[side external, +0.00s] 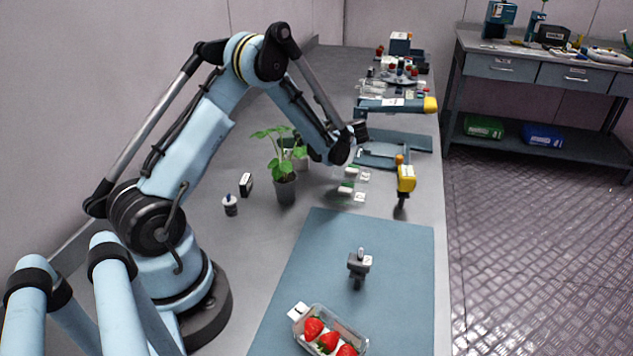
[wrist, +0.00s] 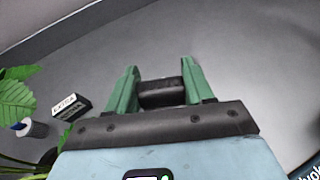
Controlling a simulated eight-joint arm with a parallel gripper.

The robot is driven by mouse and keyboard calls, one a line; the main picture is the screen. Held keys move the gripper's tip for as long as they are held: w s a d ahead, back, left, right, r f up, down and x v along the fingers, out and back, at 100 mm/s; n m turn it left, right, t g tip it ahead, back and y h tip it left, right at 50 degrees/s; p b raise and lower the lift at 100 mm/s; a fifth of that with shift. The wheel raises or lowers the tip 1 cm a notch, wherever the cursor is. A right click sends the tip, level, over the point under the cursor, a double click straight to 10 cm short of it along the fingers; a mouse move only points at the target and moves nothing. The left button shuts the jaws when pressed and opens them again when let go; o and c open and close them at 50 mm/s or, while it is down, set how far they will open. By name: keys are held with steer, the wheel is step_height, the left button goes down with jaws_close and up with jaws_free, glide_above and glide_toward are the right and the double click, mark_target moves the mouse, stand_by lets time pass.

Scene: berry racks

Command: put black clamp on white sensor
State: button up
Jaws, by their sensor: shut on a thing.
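My gripper (wrist: 160,85) has two green fingers shut on a black block, which I take for the black clamp (wrist: 162,94), in the wrist view. In the side external view, a dark piece (side external: 359,131) shows at the end of my arm, above the bench beyond the plant; the fingers there are too small to tell. A small grey-white device on a dark foot, likely the white sensor (side external: 360,262), stands upright on the blue mat (side external: 400,240), apart from my gripper and nearer the camera. It is not in the wrist view.
A clear box of strawberries (side external: 330,334) lies on the mat. A yellow device (side external: 406,179) stands beyond the mat. A potted plant (side external: 285,188), a small bottle (side external: 230,206) and a black-and-white box (wrist: 69,107) stand left. Small white-green pieces (side external: 347,187) lie nearby.

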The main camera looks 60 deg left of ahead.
steer(key=shift+f, duration=0.7)
steer(key=shift+f, duration=0.1)
steer(key=o, duration=1)
